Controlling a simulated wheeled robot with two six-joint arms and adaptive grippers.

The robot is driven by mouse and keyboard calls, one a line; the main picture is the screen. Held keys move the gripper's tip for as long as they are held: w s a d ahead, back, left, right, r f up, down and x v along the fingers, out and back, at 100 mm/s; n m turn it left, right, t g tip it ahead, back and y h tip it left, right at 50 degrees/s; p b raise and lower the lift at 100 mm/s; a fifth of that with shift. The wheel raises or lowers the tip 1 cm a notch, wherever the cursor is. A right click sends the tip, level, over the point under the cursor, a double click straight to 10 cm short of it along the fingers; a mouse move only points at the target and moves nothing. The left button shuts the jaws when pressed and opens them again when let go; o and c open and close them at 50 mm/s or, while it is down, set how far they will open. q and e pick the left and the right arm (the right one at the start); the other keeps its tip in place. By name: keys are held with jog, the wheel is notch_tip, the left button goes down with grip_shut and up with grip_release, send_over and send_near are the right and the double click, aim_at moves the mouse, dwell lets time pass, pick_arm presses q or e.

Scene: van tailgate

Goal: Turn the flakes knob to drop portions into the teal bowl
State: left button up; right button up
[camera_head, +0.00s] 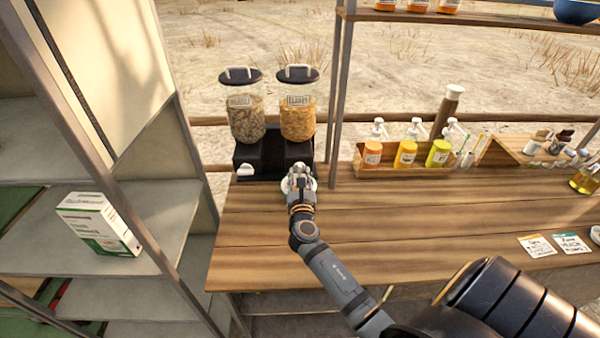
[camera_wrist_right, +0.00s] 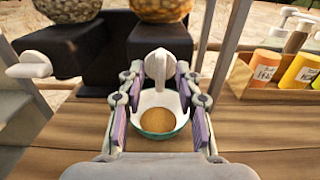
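The flakes dispenser (camera_head: 298,105) is a clear jar of orange flakes with a dark lid, on a black stand. Its white knob (camera_wrist_right: 157,66) shows in the right wrist view, between the fingertips of my right gripper (camera_wrist_right: 159,80). The fingers stand apart on both sides of the knob, with no clear contact. The teal bowl (camera_wrist_right: 158,133) has a white inside and sits below the knob with brown-orange contents in it. In the head view my right gripper (camera_head: 299,176) is in front of the stand and hides most of the bowl. My left gripper is not in view.
A second dispenser (camera_head: 245,108) with greyish grain stands to the left, with its own white knob (camera_wrist_right: 30,66). A wooden bottle tray (camera_head: 400,168) and a metal post (camera_head: 339,110) are to the right. The counter (camera_head: 262,240) in front is clear.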

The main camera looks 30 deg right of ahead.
jog(key=shift+w+d, duration=0.15)
jog(key=shift+w, duration=0.1)
grip_shut()
jog(key=shift+m, duration=0.4)
jog(key=m+b, duration=0.2)
jog(key=m, duration=0.1)
jog(key=shift+d+f+m, duration=0.1)
jog(key=shift+m, duration=0.3)
jog(key=m+b, duration=0.2)
jog(key=m, duration=0.2)
jog(key=shift+s+d+m, duration=0.1)
jog(key=shift+m, duration=0.2)
jog(key=shift+f+m+b, duration=0.15)
jog(key=shift+m+b, duration=2.3)
jog(key=shift+m, duration=1.75)
